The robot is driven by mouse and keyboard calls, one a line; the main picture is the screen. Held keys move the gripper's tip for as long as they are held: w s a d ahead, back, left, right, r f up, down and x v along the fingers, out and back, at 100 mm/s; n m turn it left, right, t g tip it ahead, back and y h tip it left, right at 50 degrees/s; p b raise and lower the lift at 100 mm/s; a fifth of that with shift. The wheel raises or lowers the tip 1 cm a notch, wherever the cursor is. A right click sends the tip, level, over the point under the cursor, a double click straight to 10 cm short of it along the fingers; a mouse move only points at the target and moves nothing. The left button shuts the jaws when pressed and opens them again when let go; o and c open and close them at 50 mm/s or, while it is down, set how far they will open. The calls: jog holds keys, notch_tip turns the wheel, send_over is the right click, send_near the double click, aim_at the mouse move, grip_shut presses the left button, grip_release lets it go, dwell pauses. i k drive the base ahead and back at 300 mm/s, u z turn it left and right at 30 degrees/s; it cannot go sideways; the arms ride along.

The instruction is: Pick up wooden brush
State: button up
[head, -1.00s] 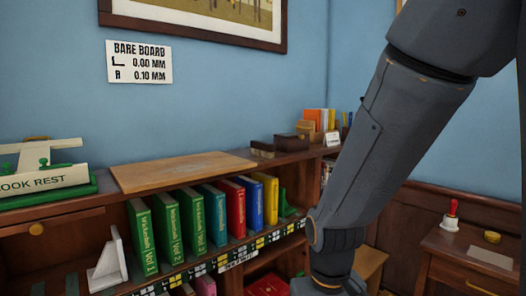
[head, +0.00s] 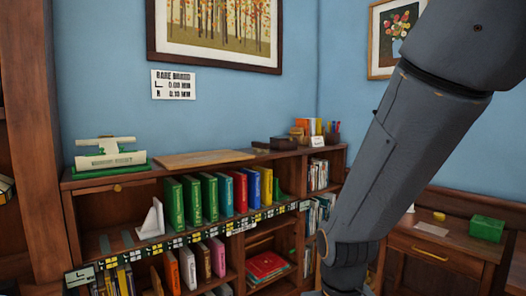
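I cannot pick out the wooden brush for certain in the head view. A small low brown piece (head: 261,145) lies on top of the bookcase (head: 140,178), beside a dark brown box (head: 283,143); it is too small to tell what it is. My gripper is out of view. My grey arm crosses the right side of the picture and hides part of the bookcase's right end and the desk.
A wooden board (head: 205,158) and a green-based book rest (head: 110,158) are on the bookcase top. Green, red, blue and yellow books (head: 223,193) stand below, by a white bookend (head: 151,220). A desk (head: 440,252) at right holds a green box (head: 487,228).

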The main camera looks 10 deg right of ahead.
aim_at(263, 147)
jog(key=z, duration=0.45)
jog(key=i, duration=0.55)
jog(key=z, duration=0.45)
jog(key=i, duration=1.35)
jog(key=u, duration=0.7)
